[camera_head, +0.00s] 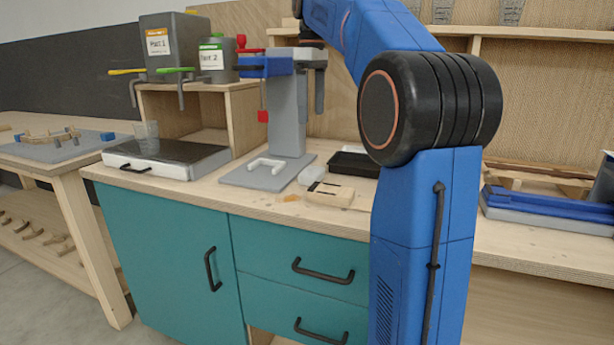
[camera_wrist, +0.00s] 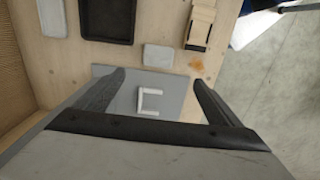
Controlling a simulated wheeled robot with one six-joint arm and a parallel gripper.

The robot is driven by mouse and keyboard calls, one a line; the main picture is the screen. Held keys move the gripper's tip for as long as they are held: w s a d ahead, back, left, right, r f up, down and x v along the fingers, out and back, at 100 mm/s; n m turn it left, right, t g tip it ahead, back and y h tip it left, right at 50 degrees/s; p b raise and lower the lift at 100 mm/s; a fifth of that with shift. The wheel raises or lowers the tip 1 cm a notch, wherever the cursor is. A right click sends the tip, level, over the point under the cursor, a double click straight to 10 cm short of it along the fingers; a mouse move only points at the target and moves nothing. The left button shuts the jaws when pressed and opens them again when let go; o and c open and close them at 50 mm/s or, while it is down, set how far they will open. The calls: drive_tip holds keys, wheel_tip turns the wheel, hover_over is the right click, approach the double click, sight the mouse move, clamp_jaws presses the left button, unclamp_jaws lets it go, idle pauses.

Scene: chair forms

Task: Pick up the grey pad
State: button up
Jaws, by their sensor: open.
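A small light grey pad (camera_wrist: 158,57) lies flat on the wooden worktop, just off the edge of a grey base plate (camera_wrist: 178,85). It also shows in the head view (camera_head: 311,175), beside the plate. A second light grey piece (camera_wrist: 52,18) lies past the black tray in the wrist view; I cannot tell whether it is also a pad. My gripper (camera_wrist: 158,80) is open and empty. Its two dark fingers are spread above the plate, with the nearer pad ahead, between their lines. In the head view I cannot clearly make out the fingers.
A white U-shaped bracket (camera_wrist: 150,100) sits on the plate, in front of a grey column (camera_head: 288,115). A black tray (camera_wrist: 107,20) and a wooden block (camera_wrist: 200,25) lie close to the pad. An orange patch (camera_wrist: 197,63) marks the worktop near its edge.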

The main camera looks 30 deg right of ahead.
hover_over(312, 170)
drive_tip(key=f, duration=1.1)
drive_tip(key=shift+s+a+f, duration=0.1)
drive_tip(key=shift+s+a, duration=0.2)
drive_tip(key=shift+w+d+f, duration=0.1)
drive_tip(key=shift+f, duration=1.25)
drive_tip(key=shift+w+d+f, duration=0.1)
drive_tip(key=shift+f, duration=1.2)
drive_tip(key=c, duration=1.2)
drive_tip(key=shift+r, duration=0.1)
wheel_tip(312, 170, up, 10)
drive_tip(key=shift+f, duration=0.1)
